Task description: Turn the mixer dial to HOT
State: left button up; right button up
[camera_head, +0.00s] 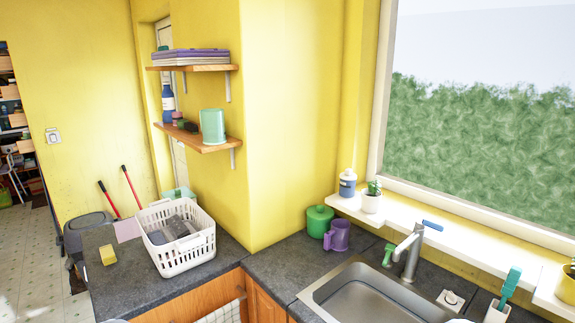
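A small white dial (450,298) sits on the counter just right of the sink basin; it appears to be the mixer dial. Its markings and pointer are too small to read, so its setting cannot be told. A grey metal faucet (408,256) with a blue lever (432,225) on top stands behind the sink (368,296). A small green handle-like piece (388,254) stands left of the faucet. Neither of my grippers shows in the head view.
A white basket (180,250), a yellow sponge (108,255), a green canister (319,221) and a purple mug (339,236) stand on the dark counter. A holder with a teal brush (510,284) stands right of the dial. The windowsill (430,226) bears a plant pot (372,202).

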aim_at(451, 298)
jog(key=z, duration=1.25)
